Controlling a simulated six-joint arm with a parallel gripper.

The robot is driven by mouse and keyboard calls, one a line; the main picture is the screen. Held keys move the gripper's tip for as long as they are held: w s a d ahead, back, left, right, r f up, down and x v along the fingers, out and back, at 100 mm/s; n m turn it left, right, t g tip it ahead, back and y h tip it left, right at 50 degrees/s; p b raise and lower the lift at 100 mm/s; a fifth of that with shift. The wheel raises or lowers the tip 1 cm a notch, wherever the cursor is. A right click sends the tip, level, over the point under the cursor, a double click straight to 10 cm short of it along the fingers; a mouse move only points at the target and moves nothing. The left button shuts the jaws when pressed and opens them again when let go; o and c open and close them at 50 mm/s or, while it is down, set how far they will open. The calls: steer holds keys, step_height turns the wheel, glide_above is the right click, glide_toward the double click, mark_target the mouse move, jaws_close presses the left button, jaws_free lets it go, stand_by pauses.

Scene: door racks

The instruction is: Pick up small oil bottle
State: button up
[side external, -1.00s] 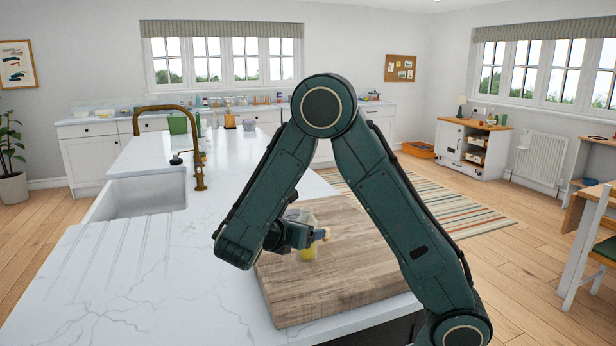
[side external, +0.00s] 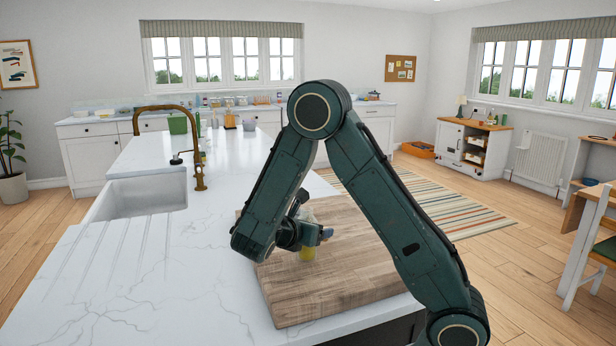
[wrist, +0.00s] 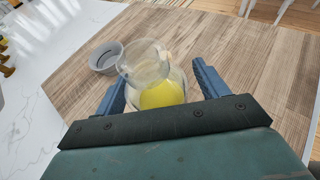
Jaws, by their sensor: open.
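The small oil bottle (wrist: 162,94) is clear glass with yellow oil in its lower part. In the wrist view it stands between the two blue fingers of my gripper (wrist: 159,76), with a visible gap on each side. My gripper is open around it. In the side view the bottle's yellow base (side external: 307,254) shows on the wooden board, below my gripper (side external: 325,234). The gripper hides its upper part there.
A small grey bowl (wrist: 105,57) sits on the wooden board (side external: 330,290) left of the bottle in the wrist view. White marble counter (side external: 150,270) surrounds the board's left side, with a sink (side external: 148,192) and brass tap (side external: 199,175) farther back.

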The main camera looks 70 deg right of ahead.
steer(key=shift+c, duration=0.4)
steer(key=c, duration=1.2)
steer(key=shift+r, duration=0.4)
steer(key=shift+r, duration=4.55)
steer(key=shift+r, duration=0.1)
